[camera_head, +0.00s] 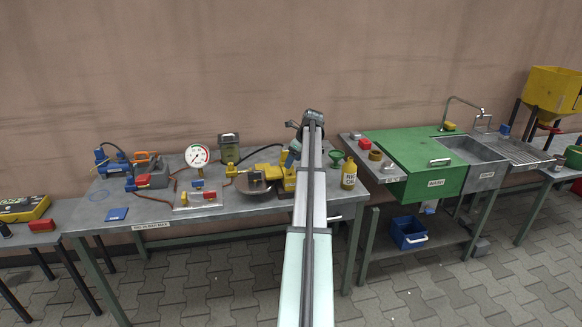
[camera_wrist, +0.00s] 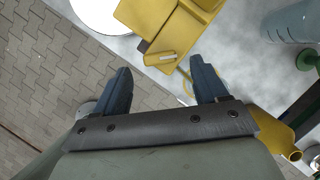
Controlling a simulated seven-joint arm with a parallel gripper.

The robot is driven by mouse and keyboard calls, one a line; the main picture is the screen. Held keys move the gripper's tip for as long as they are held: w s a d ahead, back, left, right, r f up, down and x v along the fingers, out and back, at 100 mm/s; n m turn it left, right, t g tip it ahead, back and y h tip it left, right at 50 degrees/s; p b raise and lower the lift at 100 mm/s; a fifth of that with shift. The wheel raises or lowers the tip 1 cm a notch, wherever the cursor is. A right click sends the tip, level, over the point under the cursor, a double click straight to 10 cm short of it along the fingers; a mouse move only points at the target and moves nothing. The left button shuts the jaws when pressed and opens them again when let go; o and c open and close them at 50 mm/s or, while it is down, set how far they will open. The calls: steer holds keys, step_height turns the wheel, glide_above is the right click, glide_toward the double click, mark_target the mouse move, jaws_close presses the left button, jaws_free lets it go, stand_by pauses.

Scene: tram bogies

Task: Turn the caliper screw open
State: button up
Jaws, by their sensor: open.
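The yellow caliper (camera_head: 288,178) sits at the right edge of the brake disc (camera_head: 252,184) on the grey workbench, partly hidden by my arm. In the wrist view the yellow caliper (camera_wrist: 170,22) is at the top middle, beside the pale disc (camera_wrist: 98,12). A small yellow bar (camera_wrist: 161,58) with a pale label sticks out below the caliper body; I cannot tell whether it is the screw. My gripper (camera_wrist: 160,70) is open, its two dark fingers apart on either side of this bar in the picture. Nothing is held. In the head view the fingertips are mostly hidden.
A yellow bottle (camera_head: 349,175) and a green funnel (camera_head: 337,157) stand right of my arm. A gauge (camera_head: 197,156), a small valve board (camera_head: 198,198) and blue-orange pump parts (camera_head: 145,168) are to the left. The green washing station (camera_head: 400,160) is further right.

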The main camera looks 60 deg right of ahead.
steer(key=shift+x, duration=2)
steer(key=shift+c, duration=0.3)
steer(key=c, duration=1)
steer(key=shift+n, duration=0.4)
steer(key=n+y, duration=0.1)
steer(key=n, duration=0.2)
steer(key=shift+d+n+y, duration=0.2)
steer(key=shift+n+y, duration=0.1)
steer(key=shift+y, duration=0.1)
steer(key=n+g+y, duration=0.1)
steer(key=n, duration=0.3)
steer(key=shift+w, duration=0.1)
steer(key=shift+n, duration=0.3)
